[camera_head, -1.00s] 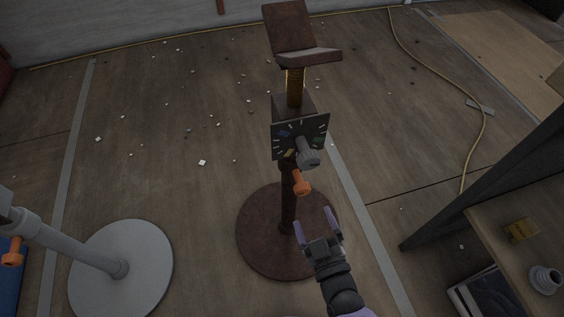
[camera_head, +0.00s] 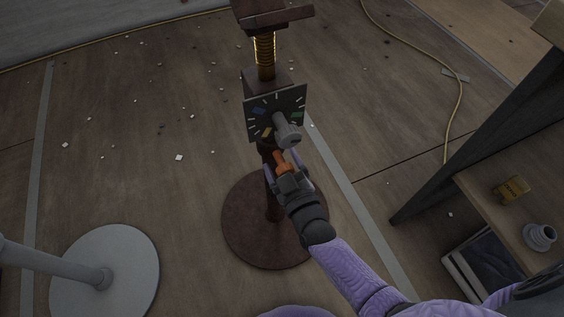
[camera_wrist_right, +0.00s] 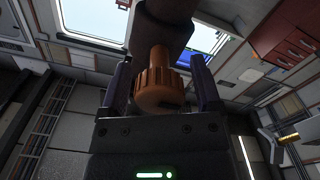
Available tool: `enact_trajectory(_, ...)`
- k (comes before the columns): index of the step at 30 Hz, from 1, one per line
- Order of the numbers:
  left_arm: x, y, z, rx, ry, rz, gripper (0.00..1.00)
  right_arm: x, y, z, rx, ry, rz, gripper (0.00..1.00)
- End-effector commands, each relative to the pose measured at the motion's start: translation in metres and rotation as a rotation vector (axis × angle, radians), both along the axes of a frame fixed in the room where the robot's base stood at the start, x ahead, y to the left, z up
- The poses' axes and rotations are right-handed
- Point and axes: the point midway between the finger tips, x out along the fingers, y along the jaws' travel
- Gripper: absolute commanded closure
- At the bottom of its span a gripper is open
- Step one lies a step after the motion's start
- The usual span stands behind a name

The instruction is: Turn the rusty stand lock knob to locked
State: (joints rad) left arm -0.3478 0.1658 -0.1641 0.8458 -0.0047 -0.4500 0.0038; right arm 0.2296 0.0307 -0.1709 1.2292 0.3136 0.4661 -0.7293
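The rusty stand has a round brown base (camera_head: 242,228), an upright post and a dark dial plate (camera_head: 258,122) with coloured marks. A grey knob (camera_head: 287,134) sticks out of the dial. Below it an orange knob (camera_head: 280,159) juts from the post; it also shows large in the right wrist view (camera_wrist_right: 158,90). My right gripper (camera_head: 283,168) is at the orange knob. In the right wrist view its open fingers (camera_wrist_right: 160,70) stand on either side of this knob, with a visible gap at the right. Contact on the left is unclear. My left gripper is out of view.
A pale stand with a round base (camera_head: 130,270) is at lower left. At right, a wooden shelf (camera_head: 490,205) with a dark slanted leg holds a yellow box (camera_head: 511,189) and a grey round part (camera_head: 540,236). Small debris and a yellow cable (camera_head: 457,110) lie on the floor.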

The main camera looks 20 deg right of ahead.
Motion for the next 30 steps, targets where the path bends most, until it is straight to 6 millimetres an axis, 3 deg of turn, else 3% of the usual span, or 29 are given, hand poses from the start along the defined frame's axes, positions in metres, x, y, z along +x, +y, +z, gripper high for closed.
enact_trajectory(1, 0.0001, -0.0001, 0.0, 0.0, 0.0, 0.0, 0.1, -0.0001, 0.0, -0.0001, 0.0, 0.0, 0.0, 0.31)
enact_trajectory(11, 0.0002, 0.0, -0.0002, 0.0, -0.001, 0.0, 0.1, -0.0004, 0.0, -0.0004, 0.0, 0.001, 0.0, 1.0)
enact_trajectory(20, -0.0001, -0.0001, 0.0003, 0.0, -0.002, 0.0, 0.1, -0.0004, 0.0, -0.0002, 0.038, 0.003, 0.0, 1.0)
enact_trajectory(30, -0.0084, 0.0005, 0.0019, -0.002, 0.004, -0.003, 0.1, -0.0006, -0.0005, -0.0001, 0.276, 0.011, 0.001, 1.0)
